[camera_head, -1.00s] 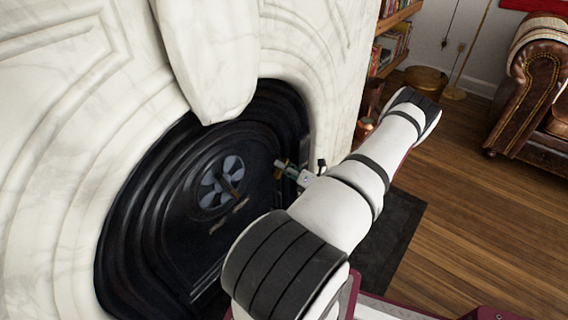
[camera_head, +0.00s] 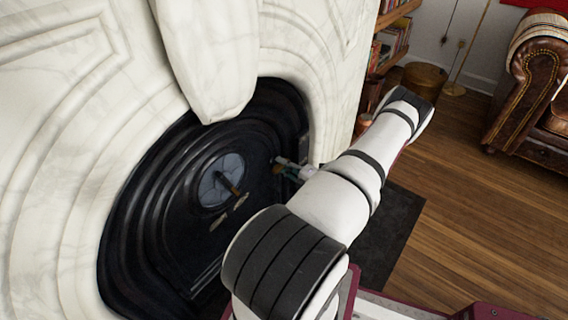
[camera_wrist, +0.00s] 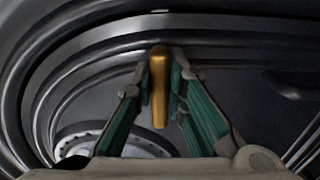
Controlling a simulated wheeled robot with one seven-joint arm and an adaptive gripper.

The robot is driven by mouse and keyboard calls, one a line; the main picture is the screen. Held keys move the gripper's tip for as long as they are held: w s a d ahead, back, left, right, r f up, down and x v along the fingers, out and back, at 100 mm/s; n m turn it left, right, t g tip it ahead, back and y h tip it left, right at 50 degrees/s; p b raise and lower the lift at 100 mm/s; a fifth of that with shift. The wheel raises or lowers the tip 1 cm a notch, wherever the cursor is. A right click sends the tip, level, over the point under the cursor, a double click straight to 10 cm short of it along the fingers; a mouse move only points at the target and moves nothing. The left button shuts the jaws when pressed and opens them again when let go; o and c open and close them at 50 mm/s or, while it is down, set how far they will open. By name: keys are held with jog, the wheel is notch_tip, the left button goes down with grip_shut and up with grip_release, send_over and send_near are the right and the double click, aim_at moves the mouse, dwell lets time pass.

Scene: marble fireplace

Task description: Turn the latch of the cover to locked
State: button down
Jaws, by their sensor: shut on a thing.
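The black cover (camera_head: 165,215) fills the arched fireplace opening. Its brass latch (camera_wrist: 159,92) stands upright between my fingers in the wrist view. In the head view only a small brass bit of the latch (camera_head: 277,169) shows at the cover's right side, partly hidden by my gripper. My gripper (camera_wrist: 160,75) is shut on the latch, with one green-padded finger on each side; it also shows in the head view (camera_head: 284,165). Contact along the whole latch cannot be made out.
A round grey vent (camera_head: 210,192) with a brass handle is on the cover; its rim shows at lower left in the wrist view (camera_wrist: 105,138). White marble (camera_head: 60,120) surrounds the cover. A leather armchair (camera_head: 540,90) and bookshelf (camera_head: 396,42) stand right; wooden floor (camera_head: 470,200) is clear.

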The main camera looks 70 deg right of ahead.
jog(key=shift+w+a+r, duration=0.2)
jog(key=shift+w+a, duration=0.05)
jog(key=c, duration=1.6)
grip_release()
jog(key=shift+s, duration=0.1)
jog(key=shift+s+d+f, duration=0.1)
jog(key=shift+s, duration=0.25)
jog(key=v, duration=1.1)
jog(key=shift+s, duration=0.15)
